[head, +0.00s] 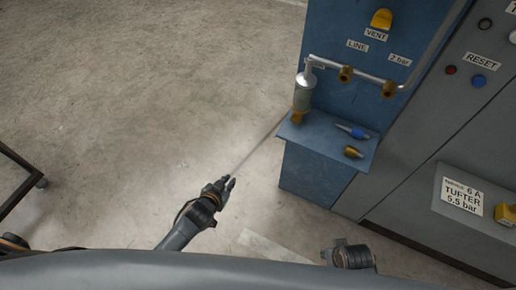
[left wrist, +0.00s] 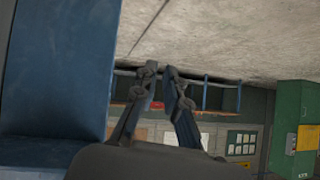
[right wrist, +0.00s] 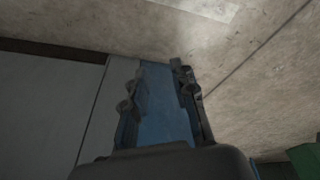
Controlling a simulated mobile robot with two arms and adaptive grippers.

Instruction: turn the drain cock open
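A filter bowl (head: 304,92) hangs below the pipe on the blue panel. A brass-yellow piece at its bottom (head: 298,117) looks like the drain cock; its handle position is too small to tell. My left gripper (head: 229,184) is below and left of it, well apart, over the floor. In the left wrist view its fingers (left wrist: 160,85) have a narrow gap with nothing between them. My right arm's end (head: 350,256) is at the bottom of the head view. The right wrist view shows its fingers (right wrist: 157,80) apart and empty.
A blue shelf (head: 310,135) juts out under the bowl and holds a blue-tipped fitting (head: 352,131) and a brass fitting (head: 353,152). A yellow VENT knob (head: 381,19) is above. A grey cabinet (head: 420,150) stands at right.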

